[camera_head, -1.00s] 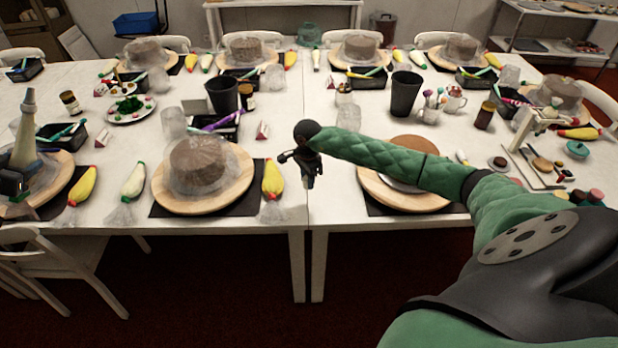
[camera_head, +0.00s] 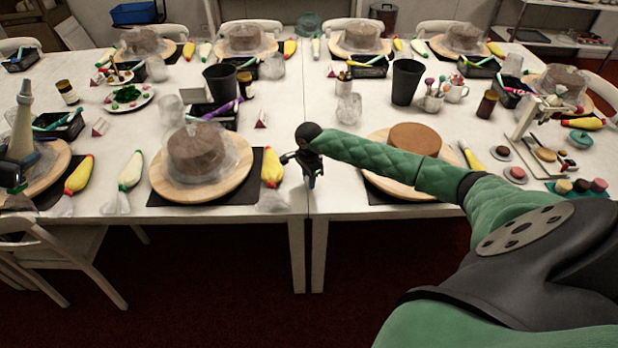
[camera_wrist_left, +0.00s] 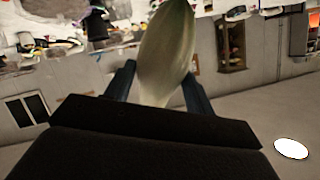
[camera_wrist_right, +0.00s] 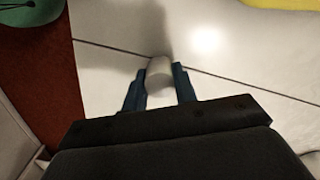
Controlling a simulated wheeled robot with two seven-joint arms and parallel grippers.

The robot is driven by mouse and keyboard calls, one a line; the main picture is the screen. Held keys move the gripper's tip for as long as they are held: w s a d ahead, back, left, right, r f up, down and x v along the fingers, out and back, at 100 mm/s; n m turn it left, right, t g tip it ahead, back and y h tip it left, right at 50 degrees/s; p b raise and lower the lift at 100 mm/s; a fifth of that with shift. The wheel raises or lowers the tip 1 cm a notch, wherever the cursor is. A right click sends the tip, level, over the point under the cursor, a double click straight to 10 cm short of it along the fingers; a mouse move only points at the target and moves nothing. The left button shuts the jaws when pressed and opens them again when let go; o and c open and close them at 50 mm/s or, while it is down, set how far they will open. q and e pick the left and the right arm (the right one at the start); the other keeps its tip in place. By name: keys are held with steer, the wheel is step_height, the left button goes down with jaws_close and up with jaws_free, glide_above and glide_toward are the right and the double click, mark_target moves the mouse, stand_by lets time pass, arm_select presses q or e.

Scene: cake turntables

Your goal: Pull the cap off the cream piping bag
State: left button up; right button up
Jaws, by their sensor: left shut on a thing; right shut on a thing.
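The cream piping bag (camera_wrist_left: 166,55) is pale, with a greenish end running out of the top of the left wrist view. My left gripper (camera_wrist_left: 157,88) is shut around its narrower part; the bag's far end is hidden. My right gripper (camera_wrist_right: 158,76) is shut on a small white cylinder (camera_wrist_right: 159,72) that looks like a cap. In the head view my right gripper (camera_head: 308,172) hangs by the table's front edge, beside a yellow piping bag (camera_head: 272,168). The cylinder is too small to see there.
A plastic-covered cake on a wooden board (camera_head: 205,190) stands left of my right gripper. Another board (camera_head: 385,187) with a brown cake (camera_head: 414,139) lies behind my right arm. Red floor lies in front.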

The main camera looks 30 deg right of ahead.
steer(key=shift+f+b, duration=0.35)
stand_by(0.7)
steer(key=o, duration=1)
steer(key=shift+r, duration=0.1)
steer(key=shift+r+p, duration=0.4)
steer(key=shift+r, duration=2.5)
